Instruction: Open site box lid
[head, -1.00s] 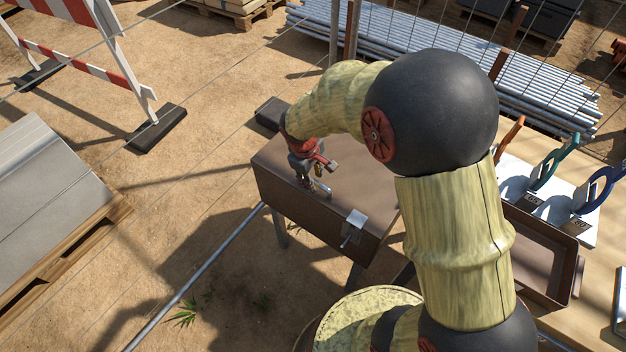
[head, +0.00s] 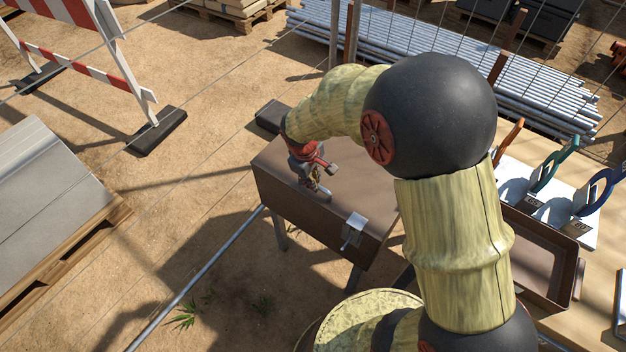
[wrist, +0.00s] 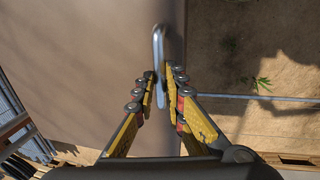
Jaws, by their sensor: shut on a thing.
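The brown site box (head: 285,195) stands on legs in the middle of the head view, with its lid down as far as I can tell. A metal latch (head: 353,231) is on its front. A bare metal handle (wrist: 158,48) stands on the lid near its edge in the wrist view. My gripper (head: 318,188) reaches down over the lid; in the wrist view its fingers (wrist: 161,92) are closed around the lower part of the handle. My arm hides the box's right rear part in the head view.
An open brown tray (head: 535,255) and a white board (head: 550,190) with coloured clamp-like tools lie on a bench at the right. A striped barrier (head: 80,60) and a pallet of slabs (head: 50,200) are at the left. Steel pipes (head: 440,65) lie behind a wire fence.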

